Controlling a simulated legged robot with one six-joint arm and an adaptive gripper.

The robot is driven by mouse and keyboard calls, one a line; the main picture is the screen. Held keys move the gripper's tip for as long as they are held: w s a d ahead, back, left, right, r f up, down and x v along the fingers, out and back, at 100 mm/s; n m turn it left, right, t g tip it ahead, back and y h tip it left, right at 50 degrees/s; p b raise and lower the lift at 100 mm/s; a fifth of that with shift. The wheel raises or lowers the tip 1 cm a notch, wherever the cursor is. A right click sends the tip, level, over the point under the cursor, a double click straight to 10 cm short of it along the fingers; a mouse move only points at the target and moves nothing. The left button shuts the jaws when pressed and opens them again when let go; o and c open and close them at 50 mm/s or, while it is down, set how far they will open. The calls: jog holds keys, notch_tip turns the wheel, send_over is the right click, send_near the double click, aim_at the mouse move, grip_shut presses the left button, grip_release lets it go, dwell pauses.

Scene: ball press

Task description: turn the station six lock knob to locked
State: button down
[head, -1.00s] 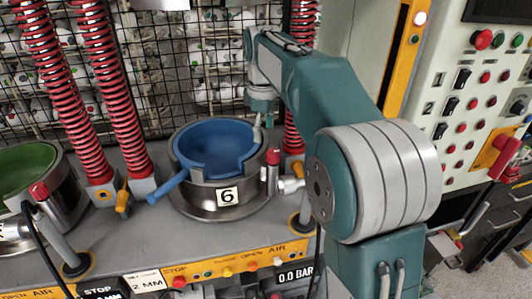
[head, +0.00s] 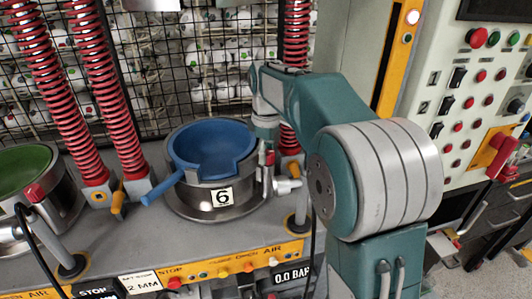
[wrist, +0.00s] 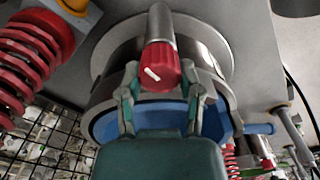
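The red lock knob (wrist: 161,68), with a white pointer mark, sits on a metal stem at the side of station six. In the wrist view it lies between the two fingers of my gripper (wrist: 163,84), with a gap showing on each side. The mark slants; I cannot tell which lock state it shows. In the head view my gripper (head: 267,148) hangs at the right rim of the station six pot (head: 188,201), largely hiding the knob. The pot has a blue inner bowl (head: 208,146) and a plate (head: 222,197) marked 6.
A blue handle (head: 162,188) sticks out left of the pot. Red springs (head: 116,110) stand at the left and another (head: 296,65) behind my arm. A green pot (head: 25,172) is at far left. A control panel (head: 470,110) stands at right.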

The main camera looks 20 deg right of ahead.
jog(key=shift+d+f+m, duration=0.1)
jog(key=shift+m, duration=0.3)
jog(key=m, duration=0.3)
jog(key=shift+m, duration=0.3)
jog(key=shift+f+m, duration=0.1)
jog(key=shift+m, duration=2.1)
jog(key=shift+c, duration=1.3)
grip_release()
jog(key=shift+r, duration=0.25)
